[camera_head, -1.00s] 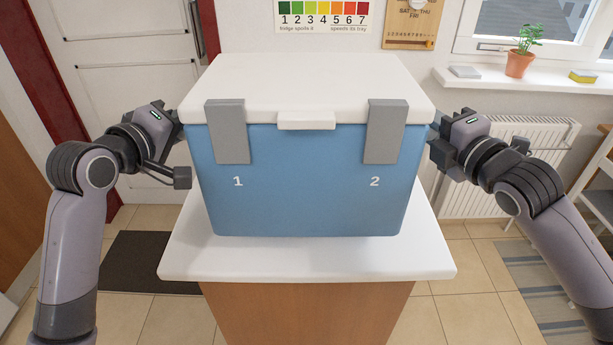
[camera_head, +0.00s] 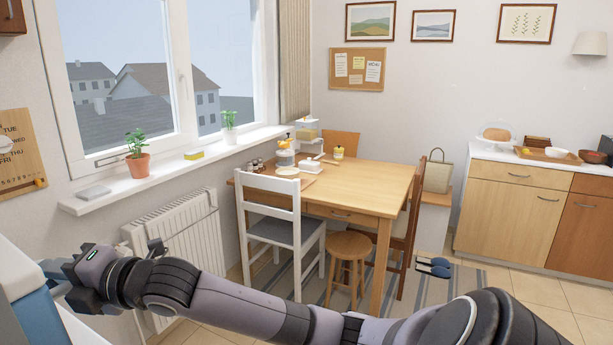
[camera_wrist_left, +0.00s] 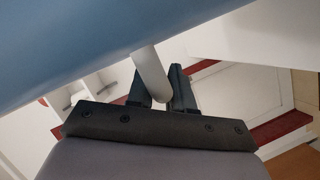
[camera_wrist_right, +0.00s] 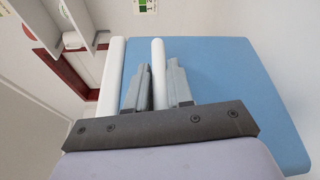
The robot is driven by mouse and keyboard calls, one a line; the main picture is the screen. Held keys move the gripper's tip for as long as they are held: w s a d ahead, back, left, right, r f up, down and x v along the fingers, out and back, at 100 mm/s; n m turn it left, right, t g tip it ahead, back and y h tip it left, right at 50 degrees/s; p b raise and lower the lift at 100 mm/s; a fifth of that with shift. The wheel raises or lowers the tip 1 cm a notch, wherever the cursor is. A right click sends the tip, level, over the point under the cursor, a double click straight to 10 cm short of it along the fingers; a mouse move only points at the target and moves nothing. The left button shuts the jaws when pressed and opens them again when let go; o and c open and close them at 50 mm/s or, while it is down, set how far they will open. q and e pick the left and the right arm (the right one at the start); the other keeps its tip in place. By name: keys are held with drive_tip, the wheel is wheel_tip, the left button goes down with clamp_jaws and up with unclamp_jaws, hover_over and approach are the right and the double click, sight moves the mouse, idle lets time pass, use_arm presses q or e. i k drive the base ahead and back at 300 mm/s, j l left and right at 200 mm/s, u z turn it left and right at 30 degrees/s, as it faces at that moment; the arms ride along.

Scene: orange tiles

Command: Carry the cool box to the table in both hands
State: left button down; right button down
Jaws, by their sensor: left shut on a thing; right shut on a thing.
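The blue cool box (camera_head: 42,318) with its white lid shows only in part at the left edge of the head view. My right gripper (camera_head: 66,284) is at its side there. In the right wrist view my right gripper (camera_wrist_right: 158,88) is shut on the white handle bar at the blue side of the box (camera_wrist_right: 225,85). In the left wrist view my left gripper (camera_wrist_left: 161,88) is shut on the white handle under the blue box wall (camera_wrist_left: 90,45). My left gripper is out of the head view.
A white chair (camera_head: 283,227), a stool (camera_head: 349,247) and a brown chair (camera_head: 414,215) stand at the table. Jars and a kettle-like item crowd its left part; its right part looks clear. Slippers (camera_head: 433,267) lie on the striped rug. A radiator (camera_head: 180,240) is under the windowsill.

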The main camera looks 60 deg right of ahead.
sight(366, 194)
drive_tip(key=z, duration=2.7)
drive_tip(key=i+j+z, duration=0.1)
drive_tip(key=z, duration=0.15)
drive_tip(key=i+j, duration=0.25)
drive_tip(key=i, duration=0.15)
drive_tip(key=i+j, duration=0.3)
drive_tip(key=i, duration=0.05)
